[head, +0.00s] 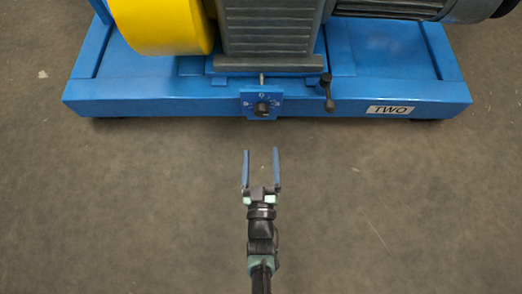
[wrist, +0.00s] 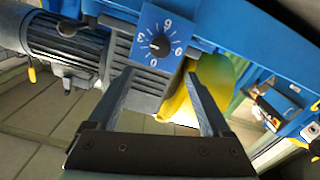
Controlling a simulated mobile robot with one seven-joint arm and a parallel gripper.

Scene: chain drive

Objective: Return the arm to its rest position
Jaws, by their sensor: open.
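My gripper (head: 261,153) is open and empty in the head view, in front of the blue machine base (head: 160,102) and apart from it. Its two blue-grey fingers point at the machine. In the wrist view my gripper (wrist: 170,90) has its fingers spread, with nothing held between them. Beyond the fingers is a small blue dial plate with a black knob (wrist: 161,46). The same knob (head: 262,108) shows on the front of the base in the head view.
A yellow guard (head: 160,25), a grey ribbed housing (head: 270,28) and a motor (head: 388,8) stand on the base. A black crank handle (head: 327,92) juts out at its front edge, near a "TWO" label (head: 390,110). The floor (head: 130,210) around my arm is clear.

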